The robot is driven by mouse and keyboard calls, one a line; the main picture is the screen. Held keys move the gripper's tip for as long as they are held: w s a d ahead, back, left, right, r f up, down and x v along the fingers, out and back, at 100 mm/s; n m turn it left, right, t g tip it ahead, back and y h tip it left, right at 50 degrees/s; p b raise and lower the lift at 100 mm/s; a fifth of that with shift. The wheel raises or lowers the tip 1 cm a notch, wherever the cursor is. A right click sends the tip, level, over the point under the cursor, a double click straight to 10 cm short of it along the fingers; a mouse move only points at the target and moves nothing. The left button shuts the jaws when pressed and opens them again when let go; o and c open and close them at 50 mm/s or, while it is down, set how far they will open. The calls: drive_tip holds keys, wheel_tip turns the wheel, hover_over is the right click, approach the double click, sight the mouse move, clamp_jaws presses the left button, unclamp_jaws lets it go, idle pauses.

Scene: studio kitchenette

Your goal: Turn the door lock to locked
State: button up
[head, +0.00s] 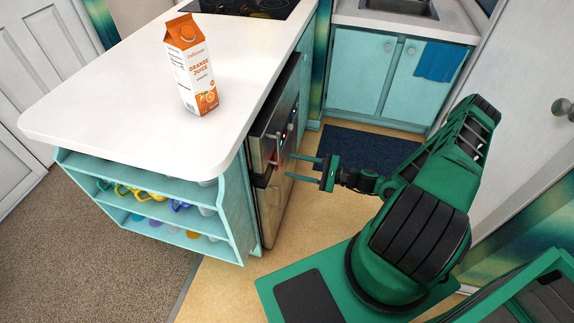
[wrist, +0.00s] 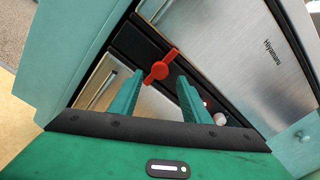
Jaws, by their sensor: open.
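A red lever-like piece with a round hub, seemingly the door lock, sits on the dark panel of the steel appliance. It shows clearly in the wrist view (wrist: 160,71) and as a small red spot in the head view (head: 274,160). In the wrist view its bar is tilted. My gripper (head: 292,165) is open and empty, its two green fingers pointing at the panel. In the wrist view the fingers (wrist: 159,78) are on either side of the lever's hub. I cannot tell whether they touch it.
The steel appliance (head: 270,205) is built into the island under the white counter (head: 120,90). An orange juice carton (head: 192,65) stands on the counter. Open shelves with mugs (head: 150,203) face the front. A dark blue mat (head: 365,152) lies on the floor by the sink cabinet (head: 350,75).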

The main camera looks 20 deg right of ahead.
drive_tip(key=v, duration=0.7)
drive_tip(key=shift+s, duration=0.1)
idle(0.4)
drive_tip(key=s+d+r+n+g+h, duration=0.1)
drive_tip(key=s+r+n+g+h, duration=0.2)
drive_tip(key=s+r, duration=0.5)
drive_tip(key=s+d+r+n+g+h, duration=0.2)
drive_tip(key=s+r+n+g+h, duration=0.2)
drive_tip(key=s+r, duration=0.4)
drive_tip(key=s+d+r+n+g+h, duration=0.1)
drive_tip(key=s+r+n+g+h, duration=0.3)
drive_tip(key=r, duration=1.5)
drive_tip(key=s+n+h, duration=0.1)
drive_tip(key=s+h, duration=0.1)
drive_tip(key=s, duration=0.2)
drive_tip(key=shift+s+d+n+h, duration=0.35)
drive_tip(key=shift+n+h, duration=0.05)
drive_tip(key=shift+r, duration=0.1)
